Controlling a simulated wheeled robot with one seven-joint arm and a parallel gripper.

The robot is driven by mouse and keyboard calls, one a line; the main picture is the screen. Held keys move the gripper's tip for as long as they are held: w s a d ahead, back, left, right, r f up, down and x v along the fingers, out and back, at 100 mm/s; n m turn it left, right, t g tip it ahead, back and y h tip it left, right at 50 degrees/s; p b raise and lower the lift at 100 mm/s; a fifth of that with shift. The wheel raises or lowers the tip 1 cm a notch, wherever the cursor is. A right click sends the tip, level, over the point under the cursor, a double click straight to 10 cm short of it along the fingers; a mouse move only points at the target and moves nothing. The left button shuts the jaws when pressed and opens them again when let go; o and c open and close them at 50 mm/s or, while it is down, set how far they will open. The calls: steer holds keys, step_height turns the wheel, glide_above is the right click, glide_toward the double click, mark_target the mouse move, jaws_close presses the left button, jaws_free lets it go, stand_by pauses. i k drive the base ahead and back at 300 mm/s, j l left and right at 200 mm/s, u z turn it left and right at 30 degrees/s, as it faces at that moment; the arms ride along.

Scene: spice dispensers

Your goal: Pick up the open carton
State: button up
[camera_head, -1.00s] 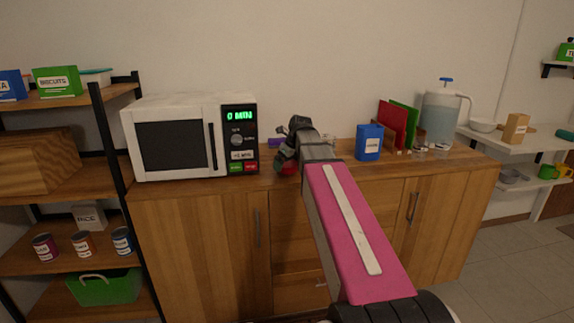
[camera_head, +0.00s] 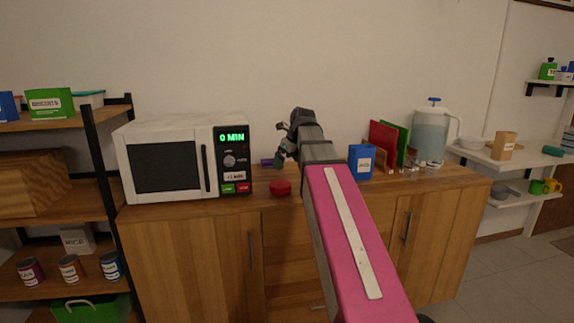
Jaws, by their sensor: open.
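A blue carton (camera_head: 361,162) with a white label stands upright on the wooden counter, right of my arm. A tan carton (camera_head: 503,146) stands on the white shelf at the right. I cannot tell from this view which carton is open. My gripper (camera_head: 281,145) is open, above the counter between the microwave and the blue carton, apart from both. Its fingers are small and dark, and I see nothing held in them. My pink arm link hides part of the counter front.
A white microwave (camera_head: 183,158) stands left of my gripper. A red round thing (camera_head: 280,187) lies on the counter's front edge, and a purple item (camera_head: 267,162) lies behind. Red (camera_head: 383,146) and green boards and a water jug (camera_head: 432,135) stand behind and right of the blue carton.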

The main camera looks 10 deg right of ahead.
mark_target(361, 157)
steer(key=k+z, duration=0.1)
steer(key=z, duration=0.15)
steer(key=i+z, duration=0.1)
steer(key=z, duration=0.5)
steer(key=j+u, duration=0.4)
steer(key=j, duration=0.25)
steer(key=j+z, duration=0.2)
steer(key=i, duration=0.05)
